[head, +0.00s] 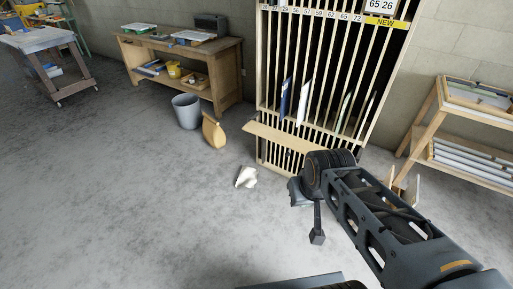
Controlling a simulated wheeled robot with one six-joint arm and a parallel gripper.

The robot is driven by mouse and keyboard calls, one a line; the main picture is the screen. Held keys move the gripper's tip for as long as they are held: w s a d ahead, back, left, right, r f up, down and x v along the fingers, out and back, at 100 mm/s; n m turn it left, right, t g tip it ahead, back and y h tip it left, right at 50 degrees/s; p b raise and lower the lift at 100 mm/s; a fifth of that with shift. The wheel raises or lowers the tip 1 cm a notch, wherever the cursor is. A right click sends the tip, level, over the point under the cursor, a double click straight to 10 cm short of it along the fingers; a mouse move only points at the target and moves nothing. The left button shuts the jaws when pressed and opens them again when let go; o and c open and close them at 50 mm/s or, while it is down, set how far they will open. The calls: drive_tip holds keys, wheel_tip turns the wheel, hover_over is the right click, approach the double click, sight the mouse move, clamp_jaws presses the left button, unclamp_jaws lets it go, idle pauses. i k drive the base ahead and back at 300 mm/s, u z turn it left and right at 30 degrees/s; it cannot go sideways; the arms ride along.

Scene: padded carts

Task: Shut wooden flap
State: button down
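The wooden flap (283,138) is a pale, flat board low on the front of a tall slotted wooden rack (262,60). It stands out from the rack, open, its broad face showing, with slatted bays above and below it. My dark arm reaches in from the lower right, and its thick joint covers the area near the flap's right end. Dark parts at the arm's end (317,237) hang to the right of and below the flap in the picture. I cannot make out the fingers clearly or see any contact with the flap.
A crumpled pale item (246,177) lies on the floor before the rack. A tan bag (213,131) and grey bin (187,111) stand to the left, near a wooden bench (226,55). A wooden cart (438,112) stands at the right.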

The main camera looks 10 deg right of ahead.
sight(291, 142)
drive_tip(key=u, duration=0.7)
drive_tip(key=i, duration=1.1)
drive_tip(key=z, duration=0.1)
